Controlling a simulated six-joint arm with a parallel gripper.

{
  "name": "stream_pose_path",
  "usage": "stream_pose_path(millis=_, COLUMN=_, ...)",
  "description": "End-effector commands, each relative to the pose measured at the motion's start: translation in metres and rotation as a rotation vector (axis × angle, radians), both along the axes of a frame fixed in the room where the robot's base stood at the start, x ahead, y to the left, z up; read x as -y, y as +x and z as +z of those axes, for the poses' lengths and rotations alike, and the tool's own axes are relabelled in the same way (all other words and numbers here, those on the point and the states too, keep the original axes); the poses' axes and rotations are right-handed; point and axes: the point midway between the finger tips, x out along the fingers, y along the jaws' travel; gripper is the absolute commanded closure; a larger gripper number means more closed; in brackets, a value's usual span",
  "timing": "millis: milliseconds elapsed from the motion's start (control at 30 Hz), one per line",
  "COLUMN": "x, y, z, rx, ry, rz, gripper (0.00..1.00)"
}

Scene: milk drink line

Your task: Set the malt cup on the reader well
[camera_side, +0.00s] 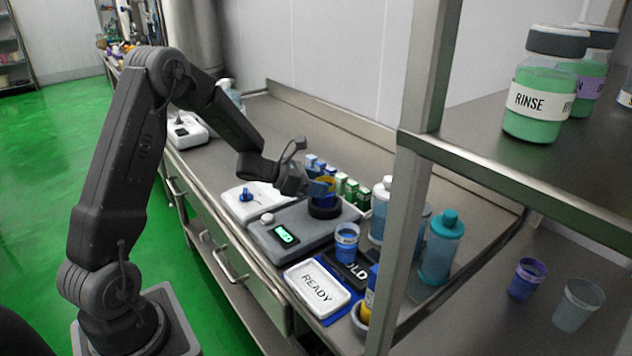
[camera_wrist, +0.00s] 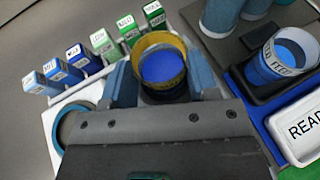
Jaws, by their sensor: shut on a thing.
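My gripper (camera_side: 308,184) is shut on a cup with a yellow-brown rim and blue inside, which I take to be the malt cup (camera_side: 326,183). In the wrist view the cup (camera_wrist: 143,47) stands between the two blue-grey fingers (camera_wrist: 162,84). The reader (camera_side: 290,232) is a grey box with a lit green display. Its well is a black ring (camera_side: 324,210) at the box's far right end, directly below the cup. The cup looks upright and in or just over the ring; I cannot tell whether it rests there. No label on this cup is readable.
A blue cup (camera_side: 347,243) stands on a black pad (camera_side: 362,274) beside the white READY tray (camera_side: 317,288). Several small blue and green labelled boxes (camera_side: 350,190) stand behind the reader. Bottles (camera_side: 441,248) and a metal shelf post (camera_side: 402,200) are at the right.

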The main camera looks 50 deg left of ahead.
Motion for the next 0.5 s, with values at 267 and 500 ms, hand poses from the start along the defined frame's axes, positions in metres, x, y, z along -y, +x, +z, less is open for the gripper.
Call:
stream_pose_path(millis=267, x=-0.0002, y=0.0001, z=-0.0001, rx=0.001, ry=0.000, rz=0.000, gripper=0.35)
stream_pose_path(millis=500, x=-0.0032, y=-0.0063, z=0.0024, rx=-0.001, ry=0.001, rz=0.001, gripper=0.35)
